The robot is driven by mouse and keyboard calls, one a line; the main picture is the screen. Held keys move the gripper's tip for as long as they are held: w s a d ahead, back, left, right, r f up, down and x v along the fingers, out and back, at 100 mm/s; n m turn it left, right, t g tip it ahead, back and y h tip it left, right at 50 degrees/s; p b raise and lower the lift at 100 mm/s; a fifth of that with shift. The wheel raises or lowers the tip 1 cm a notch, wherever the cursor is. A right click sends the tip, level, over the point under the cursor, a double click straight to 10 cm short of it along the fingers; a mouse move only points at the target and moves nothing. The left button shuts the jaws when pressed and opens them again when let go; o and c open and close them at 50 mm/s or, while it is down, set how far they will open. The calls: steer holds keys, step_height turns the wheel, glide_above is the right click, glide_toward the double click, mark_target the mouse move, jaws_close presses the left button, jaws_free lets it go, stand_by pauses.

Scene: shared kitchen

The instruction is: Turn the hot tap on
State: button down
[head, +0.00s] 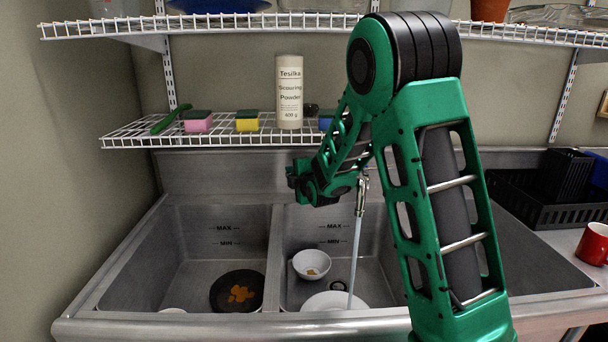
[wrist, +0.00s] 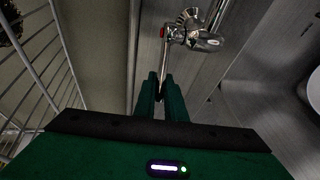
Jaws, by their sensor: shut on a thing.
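The chrome tap (wrist: 196,32) is mounted at the back wall of the sink, and its spout (head: 361,194) shows behind my arm in the head view. A stream of water (head: 355,245) runs from the spout into the right basin. The hot tap handle (wrist: 164,34), marked red, shows in the wrist view with a thin lever reaching towards my fingers. My gripper (wrist: 160,80) is shut on this lever, its two green fingers close together. In the head view my arm hides most of the tap and the handle.
A wire shelf (head: 225,140) above the sink holds sponges and a scouring powder can (head: 289,92). The right basin holds a white bowl (head: 311,262) and a white plate (head: 334,301). A dark pan (head: 222,297) lies in the left basin. A red mug (head: 594,245) stands at right.

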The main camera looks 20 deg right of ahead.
steer(key=shift+f+y, duration=0.15)
steer(key=shift+y, duration=0.15)
steer(key=c, duration=1.8)
jaws_free()
steer(key=shift+s, duration=0.1)
steer(key=v, duration=1)
steer(key=shift+s, duration=0.2)
